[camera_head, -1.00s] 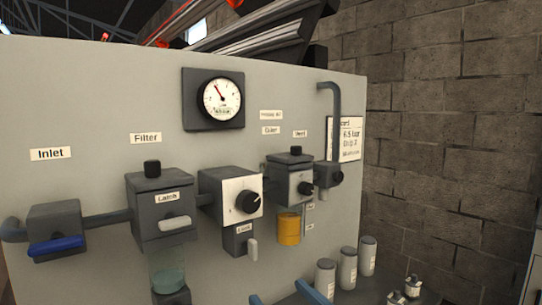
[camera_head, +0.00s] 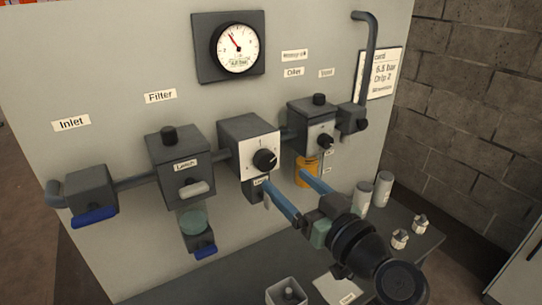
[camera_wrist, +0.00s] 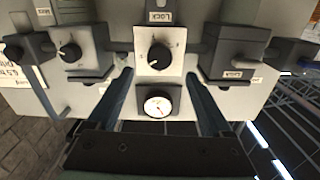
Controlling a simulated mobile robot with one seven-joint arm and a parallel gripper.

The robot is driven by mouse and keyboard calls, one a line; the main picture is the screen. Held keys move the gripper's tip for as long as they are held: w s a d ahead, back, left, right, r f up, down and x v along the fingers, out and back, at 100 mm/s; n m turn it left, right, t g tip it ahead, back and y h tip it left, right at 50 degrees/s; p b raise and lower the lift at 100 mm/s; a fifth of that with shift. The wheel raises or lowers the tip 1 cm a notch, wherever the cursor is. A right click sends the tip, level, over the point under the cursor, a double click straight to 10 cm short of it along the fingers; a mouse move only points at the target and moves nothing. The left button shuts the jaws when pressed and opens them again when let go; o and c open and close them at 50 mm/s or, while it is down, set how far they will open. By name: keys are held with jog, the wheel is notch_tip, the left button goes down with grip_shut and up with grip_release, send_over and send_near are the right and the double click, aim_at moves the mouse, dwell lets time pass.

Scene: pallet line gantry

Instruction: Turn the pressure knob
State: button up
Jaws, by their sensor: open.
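The pressure knob (camera_head: 265,160) is a round black knob on the white face of the middle regulator block (camera_head: 238,147). In the wrist view, which is upside down, the knob (camera_wrist: 159,57) sits between the fingers, near their tips. My gripper (camera_head: 286,184) is open with its blue fingers pointing at the panel, just below and right of the knob in the head view. I cannot tell that either finger touches it. The pressure gauge (camera_head: 238,45) has a red needle pointing up and left; it also shows in the wrist view (camera_wrist: 158,103).
The filter block (camera_head: 180,160) is to the left, with the blue-handled inlet valve (camera_head: 93,215) beyond. The oiler block (camera_head: 310,117) with a small black knob (camera_head: 325,141) and amber bowl (camera_head: 302,180) is close right. A card (camera_head: 381,73) reads 6.5 bar. Bottles (camera_head: 381,188) stand on the shelf.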

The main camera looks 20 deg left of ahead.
aim_at(268, 163)
jog(key=p+x, duration=0.1)
jog(key=x, duration=0.6)
jog(key=shift+w+a+p, duration=0.2)
jog(key=shift+a+p, duration=0.05)
jog(key=shift+p, duration=0.15)
grip_shut()
